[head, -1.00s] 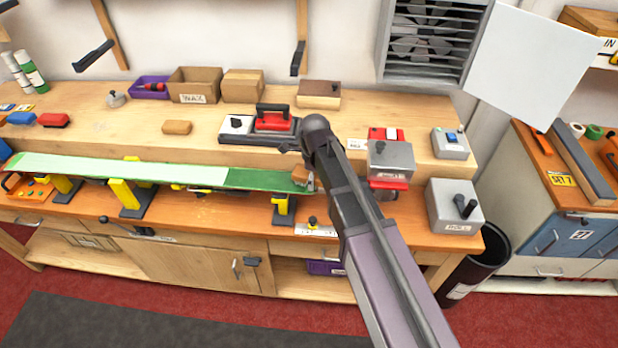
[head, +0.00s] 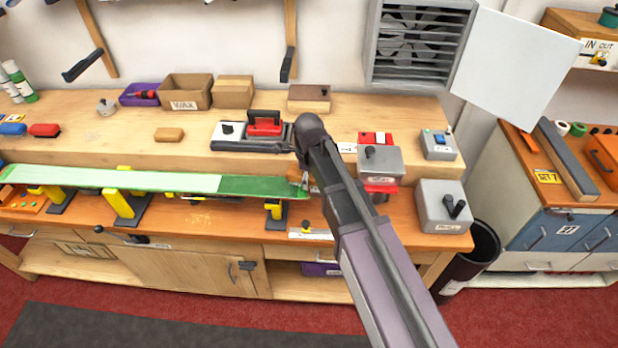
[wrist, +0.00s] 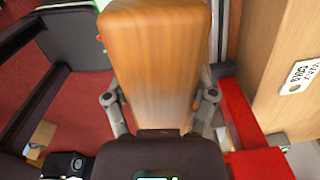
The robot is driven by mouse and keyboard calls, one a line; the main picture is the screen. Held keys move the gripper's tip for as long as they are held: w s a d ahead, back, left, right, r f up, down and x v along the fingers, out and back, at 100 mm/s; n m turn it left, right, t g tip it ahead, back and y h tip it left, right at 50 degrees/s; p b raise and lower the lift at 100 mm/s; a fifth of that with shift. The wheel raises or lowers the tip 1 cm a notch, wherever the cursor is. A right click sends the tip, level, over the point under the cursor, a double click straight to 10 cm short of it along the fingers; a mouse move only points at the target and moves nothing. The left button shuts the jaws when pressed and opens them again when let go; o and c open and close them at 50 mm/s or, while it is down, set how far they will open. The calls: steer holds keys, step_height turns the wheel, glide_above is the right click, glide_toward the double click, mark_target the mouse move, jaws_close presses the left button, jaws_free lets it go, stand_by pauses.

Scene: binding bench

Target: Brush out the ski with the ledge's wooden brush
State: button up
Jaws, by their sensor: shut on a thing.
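The green ski (head: 150,180) lies along the bench on yellow-and-black supports. Its long left part is pale and its right end is darker green. My gripper (wrist: 160,105) is shut on the wooden brush (wrist: 155,55), with a finger on each side of the wood in the wrist view. In the head view my gripper (head: 303,182) is at the right end of the ski. The brush is mostly hidden there behind my arm, so I cannot tell whether it touches the ski.
The raised ledge (head: 100,140) behind the ski carries a tan block (head: 169,134), a red-handled iron (head: 265,124) and boxes. Grey boxes (head: 443,207) stand right of my arm. A dark bin (head: 475,262) stands at the bench's right end.

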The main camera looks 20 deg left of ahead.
steer(key=shift+r+p, duration=1.5)
steer(key=shift+r, duration=0.25)
steer(key=shift+r+p, duration=1.5)
steer(key=shift+f, duration=0.15)
step_height(320, 180, down, 4)
steer(key=b, duration=0.3)
steer(key=shift+r+b, duration=0.25)
steer(key=shift+b, duration=0.15)
steer(key=shift+a+r, duration=0.1)
